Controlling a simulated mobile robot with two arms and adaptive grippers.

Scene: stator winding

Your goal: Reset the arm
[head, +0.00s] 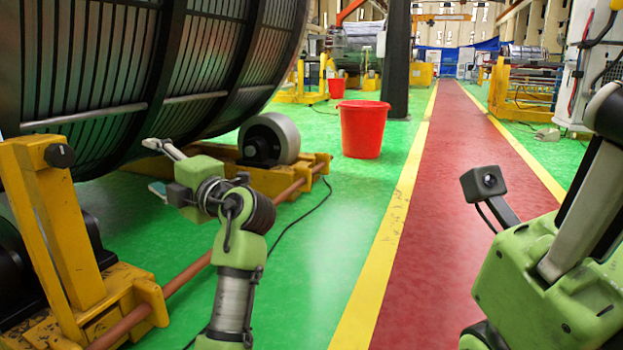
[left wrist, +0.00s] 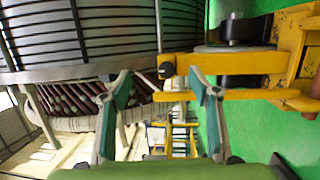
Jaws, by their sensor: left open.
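My left arm reaches in from the left side of the head view, and its gripper (head: 158,168) is open and empty beside the large dark stator (head: 130,75). In the left wrist view the two fingers of my left gripper (left wrist: 160,88) stand wide apart with nothing between them. The slatted stator surface (left wrist: 120,35) fills the top of that view. My right arm shows at the right edge of the head view as green links; its gripper is not visible there.
A yellow roller stand (head: 85,240) with a grey roller (head: 270,138) and a brown rod supports the stator. A black cable lies on the green floor. A red bucket (head: 363,130) stands by a dark column. The red walkway (head: 440,200) is clear.

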